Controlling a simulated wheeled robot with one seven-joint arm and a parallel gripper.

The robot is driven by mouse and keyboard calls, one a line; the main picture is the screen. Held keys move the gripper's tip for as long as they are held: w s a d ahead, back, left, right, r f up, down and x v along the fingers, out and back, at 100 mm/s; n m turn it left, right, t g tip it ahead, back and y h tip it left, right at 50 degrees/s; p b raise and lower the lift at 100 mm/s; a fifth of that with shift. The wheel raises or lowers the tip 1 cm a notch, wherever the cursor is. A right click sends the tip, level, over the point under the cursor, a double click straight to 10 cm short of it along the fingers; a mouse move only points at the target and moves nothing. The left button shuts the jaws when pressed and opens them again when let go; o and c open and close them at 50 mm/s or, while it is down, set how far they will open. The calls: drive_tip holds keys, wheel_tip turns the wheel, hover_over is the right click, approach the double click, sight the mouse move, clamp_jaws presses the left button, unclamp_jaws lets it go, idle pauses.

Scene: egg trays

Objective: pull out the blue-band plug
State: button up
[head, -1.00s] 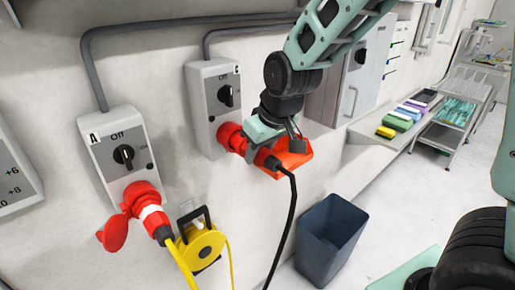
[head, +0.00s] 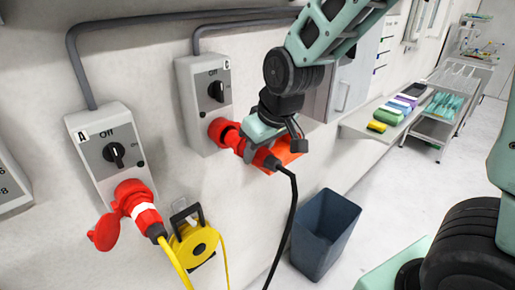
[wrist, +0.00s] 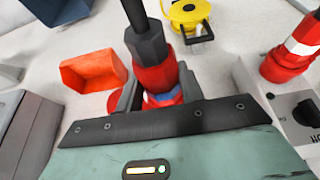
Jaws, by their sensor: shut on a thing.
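The blue-band plug (head: 264,159) is red with a dark end and a black cable. Its blue band (wrist: 163,97) shows between my fingers in the wrist view. My gripper (head: 257,146) is shut around the plug in front of switch box C (head: 188,102). The red socket (head: 222,131) of box C is beside the gripper, on its wall side. The gripper hides the junction, so I cannot tell whether plug and socket still touch. Box C has a black knob (head: 216,91) below an "Off" label.
Switch box A (head: 85,150), at left, holds a red plug with a white band (head: 147,217) and yellow cable. A yellow cable reel (head: 193,240) hangs below. An orange bin (wrist: 88,75) is close beside the gripper. A dark waste bin (head: 325,235) stands on the floor.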

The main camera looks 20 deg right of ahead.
sight(278, 163)
drive_tip(key=shift+s, duration=0.1)
drive_tip(key=shift+s+d, duration=0.3)
drive_tip(key=shift+s, duration=0.6)
drive_tip(key=shift+s+d, duration=0.3)
drive_tip(key=shift+s, duration=0.65)
drive_tip(key=shift+s+d, duration=0.3)
drive_tip(key=shift+s, duration=0.6)
drive_tip(key=shift+f, duration=0.1)
